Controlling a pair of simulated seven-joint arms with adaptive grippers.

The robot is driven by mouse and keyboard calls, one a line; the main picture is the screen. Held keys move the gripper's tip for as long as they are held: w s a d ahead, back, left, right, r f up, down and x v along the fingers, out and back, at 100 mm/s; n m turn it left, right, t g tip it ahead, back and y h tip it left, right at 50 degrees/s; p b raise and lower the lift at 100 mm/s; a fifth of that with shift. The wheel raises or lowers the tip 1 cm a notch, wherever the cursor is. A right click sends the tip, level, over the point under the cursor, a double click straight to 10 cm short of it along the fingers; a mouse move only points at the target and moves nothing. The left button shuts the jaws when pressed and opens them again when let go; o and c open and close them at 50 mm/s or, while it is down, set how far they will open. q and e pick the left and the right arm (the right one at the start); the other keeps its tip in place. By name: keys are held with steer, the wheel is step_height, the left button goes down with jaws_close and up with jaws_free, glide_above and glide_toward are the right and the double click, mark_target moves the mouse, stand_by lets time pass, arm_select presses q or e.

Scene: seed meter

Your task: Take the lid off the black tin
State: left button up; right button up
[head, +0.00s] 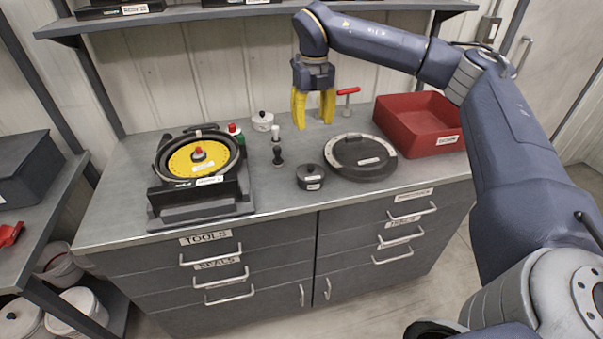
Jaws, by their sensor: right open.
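The black tin (311,181) is a small round tin on the bench top, with its lid (310,170) on top and a pale label on its side. It stands between the seed meter and a larger round black lidded piece. My right gripper (313,122) has yellow fingers pointing down, spread apart with nothing between them. It hangs above the back part of the bench, behind and above the tin, not touching it. My left gripper is not in the view.
The seed meter (201,157) with its yellow disc sits at the left. A white tin (262,121), small bottles and a dark stamp-like tool (277,155) stand left of the gripper. A round black piece (361,155), a red-handled tool (347,97) and a red bin (417,122) are to the right.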

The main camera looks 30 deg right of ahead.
glide_toward(311, 167)
steer(key=f, duration=0.5)
steer(key=shift+w+d+f, duration=0.2)
steer(key=shift+s+a+f, duration=0.1)
steer(key=shift+s+f, duration=0.05)
steer(key=shift+f, duration=2.5)
steer(key=shift+c, duration=0.5)
jaws_close()
